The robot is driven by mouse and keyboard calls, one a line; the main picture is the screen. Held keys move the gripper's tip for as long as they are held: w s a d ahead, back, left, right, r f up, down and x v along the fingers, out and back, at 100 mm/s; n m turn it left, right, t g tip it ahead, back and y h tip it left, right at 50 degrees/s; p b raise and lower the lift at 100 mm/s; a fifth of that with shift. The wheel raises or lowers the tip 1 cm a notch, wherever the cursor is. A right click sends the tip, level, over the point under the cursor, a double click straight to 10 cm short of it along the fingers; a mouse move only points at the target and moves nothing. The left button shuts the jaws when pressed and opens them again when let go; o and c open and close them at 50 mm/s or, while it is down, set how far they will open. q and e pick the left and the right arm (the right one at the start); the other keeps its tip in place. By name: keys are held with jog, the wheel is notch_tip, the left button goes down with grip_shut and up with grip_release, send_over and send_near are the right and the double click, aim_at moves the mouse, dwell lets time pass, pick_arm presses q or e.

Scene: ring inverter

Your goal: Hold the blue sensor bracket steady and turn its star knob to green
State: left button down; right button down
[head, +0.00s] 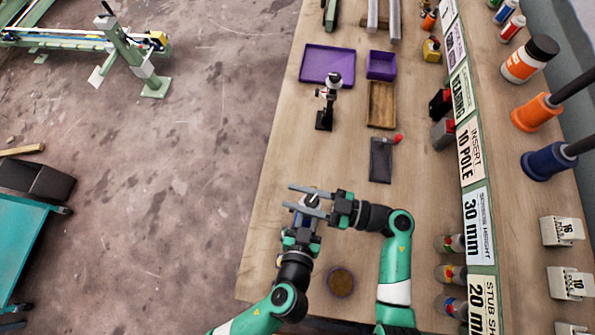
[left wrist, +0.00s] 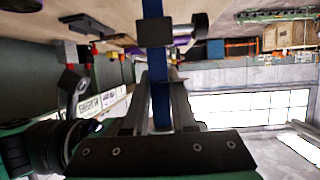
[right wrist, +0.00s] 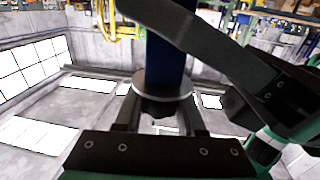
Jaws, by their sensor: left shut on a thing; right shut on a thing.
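The blue sensor bracket (left wrist: 160,95) shows in the left wrist view as an upright blue strip between the fingers of my left gripper (left wrist: 160,105), which is shut on it. In the right wrist view, the bracket's blue body (right wrist: 165,62) rises behind a grey disc (right wrist: 163,104). My right gripper (right wrist: 160,122) is shut around a dark part just below the disc, which looks like the star knob (right wrist: 165,123). In the head view, both grippers meet above the table's near left edge, the right one (head: 309,200) crossing over the left. The knob's shape and any green mark are hidden or too small to tell.
On the wooden table (head: 280,150) stand a small black stand (head: 324,118), a dark tray with a red knob (head: 381,160), a purple tray (head: 327,64) and a wooden tray (head: 382,104). A round brown-topped dish (head: 341,282) sits between my arms. Labelled bins line the right.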

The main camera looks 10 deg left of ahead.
pick_arm(q)
jog(key=shift+r, duration=0.1)
pick_arm(e)
jog(key=c, duration=0.5)
grip_release()
jog(key=d, duration=0.7)
jog(key=shift+s+d, duration=0.25)
jog(key=shift+s, duration=0.2)
pick_arm(q)
jog(key=c, duration=0.6)
grip_release()
jog(key=shift+c, duration=0.2)
